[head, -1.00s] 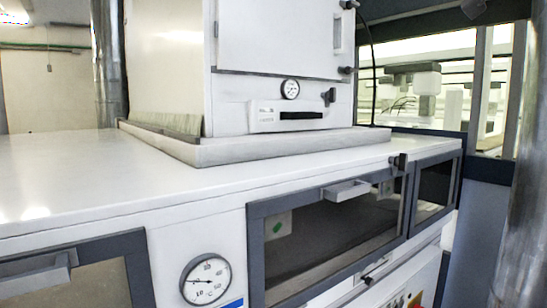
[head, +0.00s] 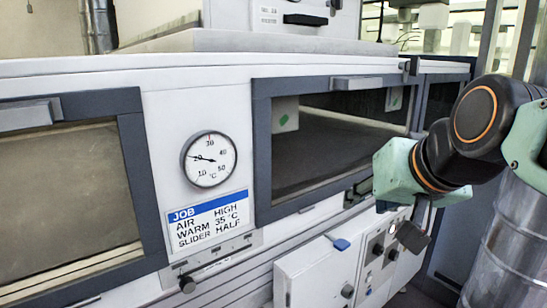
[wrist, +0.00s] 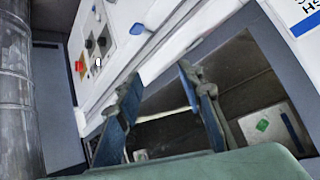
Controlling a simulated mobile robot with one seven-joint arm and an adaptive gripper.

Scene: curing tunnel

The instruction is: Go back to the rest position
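My arm reaches in from the right in the head view, with the dark end of my gripper (head: 412,237) hanging in front of the lower control panel. In the wrist view my gripper (wrist: 160,75) has its two blue-grey fingers spread apart, with nothing between them. The fingers show in front of the dark tunnel window and the white frame. I cannot tell the exact gap to the machine.
The white machine has a round dial (head: 209,159) with its needle near 20, above a job card (head: 210,222) reading air high, warm 35 °C, slider half. A control panel (head: 315,272) with knobs juts out low. A metal pipe (wrist: 20,100) stands at left in the wrist view.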

